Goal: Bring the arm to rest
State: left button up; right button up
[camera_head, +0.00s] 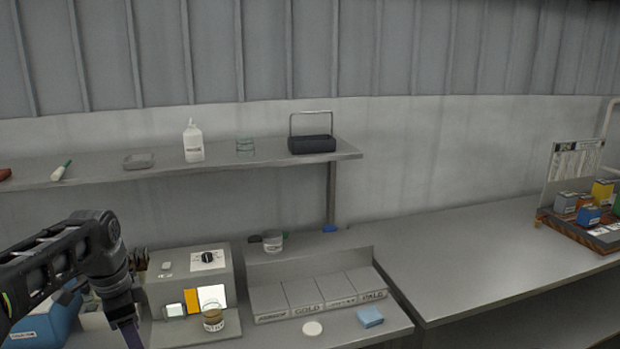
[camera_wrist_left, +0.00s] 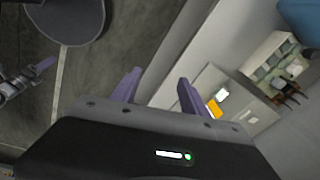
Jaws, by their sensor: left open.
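My left arm comes in from the left in the head view, with its gripper (camera_head: 132,338) hanging low in front of the grey instrument box, partly cut off by the bottom edge. In the left wrist view the two purple fingers of my left gripper (camera_wrist_left: 156,90) stand apart with nothing between them. A dark part with a purple finger, seemingly my right gripper (camera_wrist_left: 42,68), shows at the left of the wrist view over the floor; its jaw opening is unclear.
The grey instrument box (camera_head: 207,264) stands close to my left gripper. A jar with brown contents (camera_head: 213,319), a white disc (camera_head: 313,328) and a blue block (camera_head: 370,317) are on the bench. A blue box (camera_head: 40,326) is at left. The right bench (camera_head: 470,260) is mostly clear.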

pick_arm(q)
jog(key=w+d+f+n+t+h, duration=0.1)
jog(key=w+d+f+n+t, duration=0.2)
jog(key=w+d+f+n, duration=0.5)
jog(key=s+d+f+n+t+h, duration=0.15)
jog(key=d+f, duration=0.25)
jog(key=f, duration=0.5)
jog(key=s+d+f+g+h, duration=0.1)
jog(key=s+d+f, duration=0.2)
jog(key=d+f, duration=0.35)
jog(key=s+d+f+n+g, duration=0.1)
jog(key=s+d+f, duration=0.2)
jog(key=s+f, duration=0.3)
jog(key=s+d+f+n+g+b, duration=0.1)
jog(key=s+d+f, duration=0.3)
jog(key=s, duration=0.9)
jog(key=s+d+f+n+g+b, duration=0.1)
jog(key=s+d+f, duration=0.3)
jog(key=s+f, duration=0.5)
jog(key=shift+s+f+g, duration=0.2)
jog(key=shift+f+g, duration=0.4)
jog(key=shift+g, duration=0.05)
